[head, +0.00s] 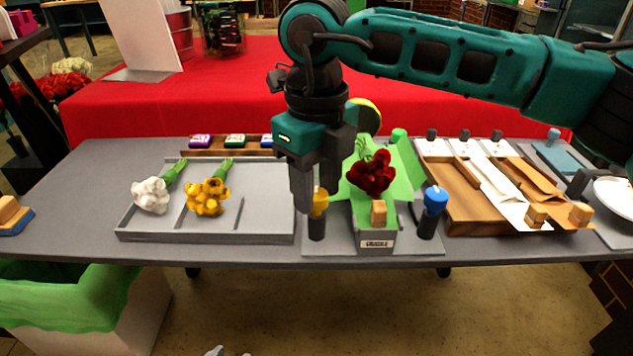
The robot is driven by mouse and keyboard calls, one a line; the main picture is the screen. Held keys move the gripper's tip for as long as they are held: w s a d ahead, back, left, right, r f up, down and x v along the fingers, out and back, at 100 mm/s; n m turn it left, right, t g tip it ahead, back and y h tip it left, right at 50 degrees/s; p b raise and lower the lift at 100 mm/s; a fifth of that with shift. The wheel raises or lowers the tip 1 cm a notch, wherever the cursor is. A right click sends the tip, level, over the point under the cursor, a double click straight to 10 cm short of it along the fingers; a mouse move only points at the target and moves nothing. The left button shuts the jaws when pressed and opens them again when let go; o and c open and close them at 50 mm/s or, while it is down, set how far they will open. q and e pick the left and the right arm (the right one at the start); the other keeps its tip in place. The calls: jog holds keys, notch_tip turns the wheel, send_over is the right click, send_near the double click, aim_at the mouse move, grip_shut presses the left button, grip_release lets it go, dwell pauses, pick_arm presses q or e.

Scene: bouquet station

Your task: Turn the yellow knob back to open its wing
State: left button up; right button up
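The yellow knob (320,201) sits on a dark post at the left of a grey bouquet stand (375,240). My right gripper (314,200) points down at the knob, one finger just left of it and partly over it. The other finger is close above its right side. I cannot tell whether they grip it. A dark red flower (371,172) lies in the stand on green sheet (404,168), which slopes up at the right. The left wing is largely hidden by my gripper. A blue knob (435,199) stands at the right. My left gripper is out of view.
A grey tray (205,238) with a white flower (151,195) and a yellow flower (207,197) is at the left. A wooden tray (450,185) with paper sheets is at the right. A wooden block (378,213) is at the stand's front.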

aim_at(317, 193)
jog(key=shift+o, duration=1.4)
notch_tip(317, 193, up, 13)
jog(key=p, duration=0.2)
jog(key=shift+f, duration=0.1)
